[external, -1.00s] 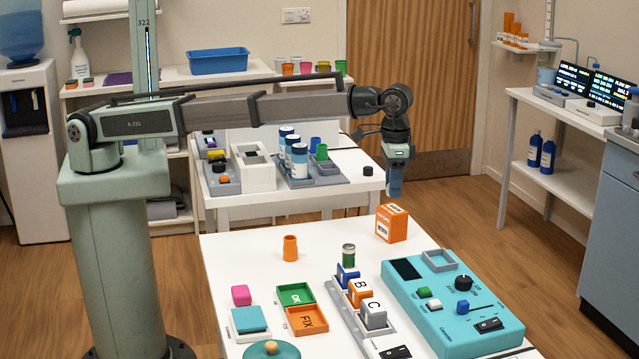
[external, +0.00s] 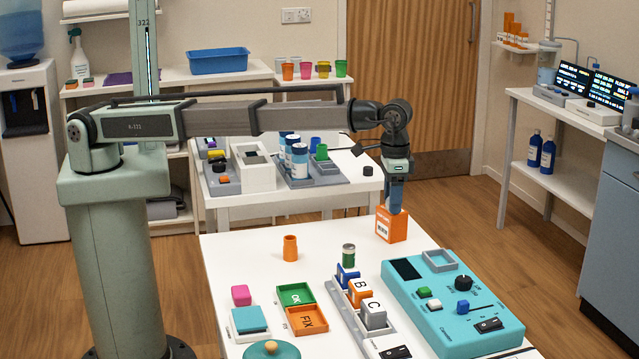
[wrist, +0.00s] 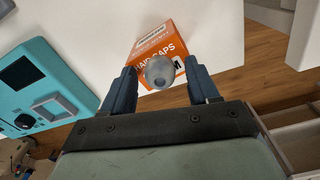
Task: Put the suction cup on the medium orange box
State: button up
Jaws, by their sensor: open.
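The medium orange box (external: 391,226) stands upright at the far edge of the white table. In the wrist view the box (wrist: 172,38) shows the words "HAIR CAPS" and an "M". A grey rounded piece, apparently the suction cup (wrist: 160,72), is between my fingers and over the box in the wrist view. It seems to rest on the box top, but the contact is hidden. My gripper (external: 395,208) is low over the box, pointing down. In the wrist view my gripper (wrist: 161,88) is open, with gaps on both sides of the cup.
The teal control panel (external: 440,312) lies on the near right of the table. A lettered block rack (external: 340,297), a green can (external: 348,254) and an orange cylinder (external: 290,248) stand nearer and to the left. The table around the box is mostly clear.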

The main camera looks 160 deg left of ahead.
jog(key=shift+r, duration=0.1)
notch_tip(320, 180, up, 12)
dwell(0.7)
dwell(0.5)
